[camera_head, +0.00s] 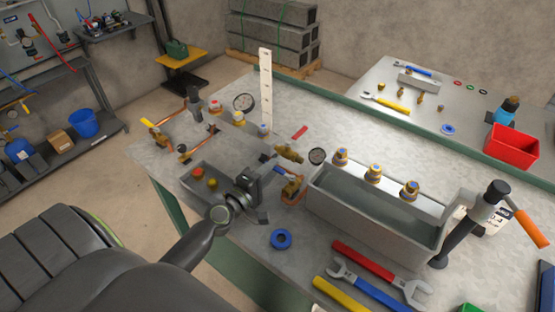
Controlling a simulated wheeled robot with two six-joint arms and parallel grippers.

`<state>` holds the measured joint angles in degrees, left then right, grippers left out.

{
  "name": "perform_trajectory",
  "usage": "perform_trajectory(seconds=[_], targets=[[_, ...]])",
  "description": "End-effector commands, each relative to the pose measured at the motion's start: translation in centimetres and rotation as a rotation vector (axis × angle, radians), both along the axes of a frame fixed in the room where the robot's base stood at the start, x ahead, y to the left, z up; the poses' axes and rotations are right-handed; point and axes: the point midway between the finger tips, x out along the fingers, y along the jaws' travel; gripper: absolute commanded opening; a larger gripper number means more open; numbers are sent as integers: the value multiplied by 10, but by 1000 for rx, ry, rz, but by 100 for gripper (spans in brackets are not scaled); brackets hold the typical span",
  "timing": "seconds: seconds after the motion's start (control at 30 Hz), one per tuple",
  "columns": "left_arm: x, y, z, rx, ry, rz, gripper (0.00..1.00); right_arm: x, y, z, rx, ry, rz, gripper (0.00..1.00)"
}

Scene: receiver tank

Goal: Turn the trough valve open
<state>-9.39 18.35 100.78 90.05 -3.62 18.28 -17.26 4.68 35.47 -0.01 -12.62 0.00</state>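The trough (318,202) is a long grey open box at the right middle of the bench, with several brass fittings along its back edge. A small valve with a blue lever (283,170) sits on copper pipe at the trough's left end. I take it for the trough valve; its exact lever angle is hard to read. My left gripper (266,192) is just left of this valve, with its dark fingers spread apart and nothing seen between them. I cannot tell whether a finger touches the lever. My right gripper is not in view.
A grey tray (228,205) with red and yellow parts lies behind my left wrist. A blue ring (281,239), wrenches (372,285) and a pump with an orange handle (531,228) occupy the front and right. Gauges and copper piping stand behind the valve.

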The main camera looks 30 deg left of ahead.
Motion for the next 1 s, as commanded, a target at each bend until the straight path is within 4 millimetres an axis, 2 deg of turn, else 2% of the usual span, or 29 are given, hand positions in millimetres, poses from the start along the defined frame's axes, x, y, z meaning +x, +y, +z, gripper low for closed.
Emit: perform_trajectory(seconds=[0.1, 0.23, 0.63, 0.67, 0.87, 1.0], targets=[[19, -2, 1, -1, -1, 0, 29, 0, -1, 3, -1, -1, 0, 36], [32, -3, 0, -1, -1, 0, 29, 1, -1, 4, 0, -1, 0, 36], [38, -3, 0, 0, 0, 0, 29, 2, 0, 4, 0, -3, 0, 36], [38, -3, 0, 0, 0, 0, 28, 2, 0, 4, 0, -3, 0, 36], [38, -3, 0, 0, 0, 0, 2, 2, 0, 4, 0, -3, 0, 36], [38, -3, 0, 0, 0, 0, 0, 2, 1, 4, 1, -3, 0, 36]])
